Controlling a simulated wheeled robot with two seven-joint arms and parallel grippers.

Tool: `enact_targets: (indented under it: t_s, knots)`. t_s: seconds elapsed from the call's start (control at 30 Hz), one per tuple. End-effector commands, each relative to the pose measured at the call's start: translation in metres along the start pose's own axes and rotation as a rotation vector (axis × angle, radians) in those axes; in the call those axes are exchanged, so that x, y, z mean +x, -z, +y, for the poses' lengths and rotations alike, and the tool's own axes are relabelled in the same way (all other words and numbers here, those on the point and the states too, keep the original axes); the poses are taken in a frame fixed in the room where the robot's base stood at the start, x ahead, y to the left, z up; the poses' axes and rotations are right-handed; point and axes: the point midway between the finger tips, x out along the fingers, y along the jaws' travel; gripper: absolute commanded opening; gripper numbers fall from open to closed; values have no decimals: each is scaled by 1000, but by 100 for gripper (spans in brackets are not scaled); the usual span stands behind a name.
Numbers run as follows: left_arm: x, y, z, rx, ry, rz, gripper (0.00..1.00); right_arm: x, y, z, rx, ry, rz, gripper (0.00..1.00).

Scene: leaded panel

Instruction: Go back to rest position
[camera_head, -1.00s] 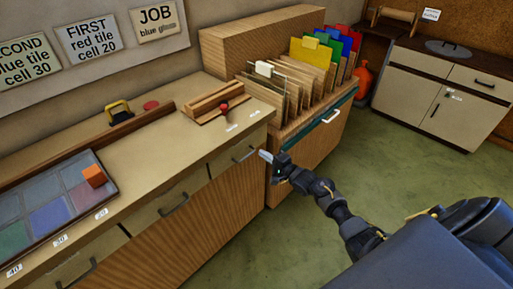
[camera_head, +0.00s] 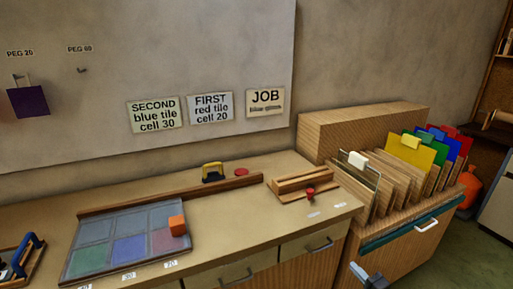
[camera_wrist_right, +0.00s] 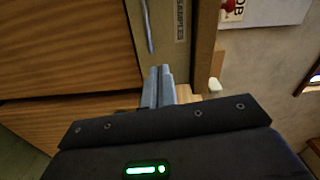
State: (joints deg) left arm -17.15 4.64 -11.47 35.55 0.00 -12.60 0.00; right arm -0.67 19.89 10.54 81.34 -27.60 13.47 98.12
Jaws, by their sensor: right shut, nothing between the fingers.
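My right gripper (camera_head: 368,279) shows at the bottom edge of the head view, low in front of the file cabinet beside the counter. In the right wrist view its two grey fingers (camera_wrist_right: 159,86) are together with nothing between them. Wooden cabinet fronts (camera_wrist_right: 60,45) lie beyond them. The right arm is otherwise out of the head view. My left gripper is not in view.
The counter (camera_head: 250,205) holds a tray of coloured glass tiles (camera_head: 95,229) with an orange block (camera_head: 177,225), and a wooden fixture (camera_head: 302,184). Green floor (camera_head: 455,255) is open at right.

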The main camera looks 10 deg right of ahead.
Motion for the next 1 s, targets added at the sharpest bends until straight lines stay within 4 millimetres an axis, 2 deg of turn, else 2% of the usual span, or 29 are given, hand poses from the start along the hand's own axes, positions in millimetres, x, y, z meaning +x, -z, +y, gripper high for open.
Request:
enact_targets:
  t_s: [0.07,0.13,0.17,0.27,0.3,0.4,0.47,0.5,0.57,0.6,0.67,0.7,0.8,0.9,1.0]
  knots:
    - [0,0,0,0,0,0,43,-1,6,10,-151,-39,21,0]
    - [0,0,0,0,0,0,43,-6,14,38,-326,-124,44,0]
    - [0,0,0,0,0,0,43,-9,14,56,-406,-176,46,0]
    - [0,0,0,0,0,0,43,-34,1,131,-660,-381,-1,0]
    - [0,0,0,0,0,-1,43,-48,-8,160,-745,-458,-38,0]
    - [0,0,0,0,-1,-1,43,-88,-36,226,-914,-630,-164,0]
    - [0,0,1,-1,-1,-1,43,-117,-57,262,-995,-718,-256,0]
    - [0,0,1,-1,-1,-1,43,-138,-71,284,-1042,-773,-322,0]
    - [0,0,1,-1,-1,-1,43,-170,-94,313,-1103,-845,-427,0]
    - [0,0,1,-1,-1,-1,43,-193,-110,331,-1138,-887,-500,0]
    - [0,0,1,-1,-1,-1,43,-229,-134,354,-1177,-943,-612,0]
    - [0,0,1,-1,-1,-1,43,-254,-151,368,-1196,-975,-687,0]
    - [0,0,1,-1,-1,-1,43,-314,-193,393,-1217,-1041,-858,0]
    - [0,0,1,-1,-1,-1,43,-367,-231,407,-1198,-1086,-982,0]
    - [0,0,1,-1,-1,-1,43,-405,-263,412,-1160,-1112,-1055,0]
